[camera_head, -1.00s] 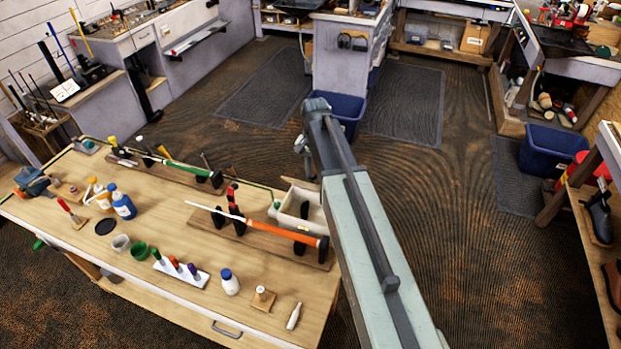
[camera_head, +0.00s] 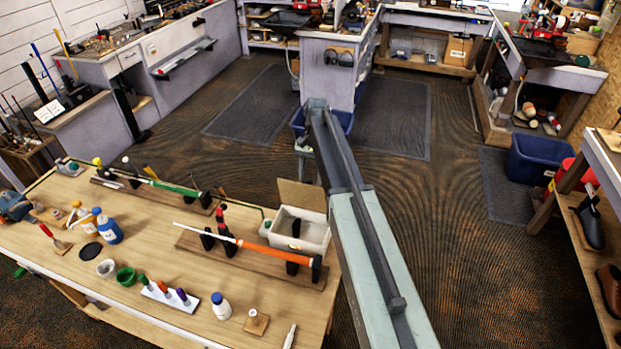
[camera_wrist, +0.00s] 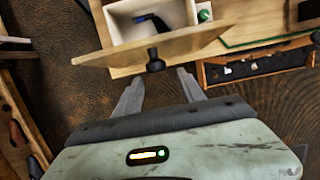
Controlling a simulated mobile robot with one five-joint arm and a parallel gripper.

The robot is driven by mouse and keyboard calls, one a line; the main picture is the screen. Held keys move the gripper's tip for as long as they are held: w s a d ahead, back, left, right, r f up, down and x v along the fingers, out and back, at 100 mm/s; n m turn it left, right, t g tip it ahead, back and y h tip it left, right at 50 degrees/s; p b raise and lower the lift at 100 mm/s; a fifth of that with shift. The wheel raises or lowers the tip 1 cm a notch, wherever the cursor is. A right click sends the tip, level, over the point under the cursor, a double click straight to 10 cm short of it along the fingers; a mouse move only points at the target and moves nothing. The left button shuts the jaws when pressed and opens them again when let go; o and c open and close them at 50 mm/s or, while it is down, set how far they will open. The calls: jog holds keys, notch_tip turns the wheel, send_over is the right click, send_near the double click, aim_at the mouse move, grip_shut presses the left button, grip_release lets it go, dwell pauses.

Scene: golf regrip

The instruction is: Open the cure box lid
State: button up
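The cure box (camera_head: 318,232) is a white-walled box at the table's back right corner, and its inside shows. Its tan wooden lid (camera_head: 302,195) stands raised at the far side. In the wrist view the lid (camera_wrist: 120,52) crosses below the open box (camera_wrist: 178,12), with a black knob (camera_wrist: 155,62) on it. A dark, blue-tipped item (camera_wrist: 152,20) lies inside. My gripper (camera_wrist: 158,76) is open and empty. Its fingertips are close to the knob, one on each side in the picture; contact cannot be told. In the head view the fingers are not clear.
An orange-gripped club (camera_head: 262,248) rests on a wooden stand in front of the box. A green-gripped club (camera_head: 168,185) lies behind it to the left. Bottles and cups fill the table's left front. Open floor (camera_head: 450,250) lies right of the table.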

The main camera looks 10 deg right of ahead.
jog(key=p+v, duration=0.7)
jog(key=shift+r+p, duration=0.3)
jog(key=shift+r, duration=0.05)
jog(key=shift+w, duration=0.15)
jog(key=shift+c, duration=0.4)
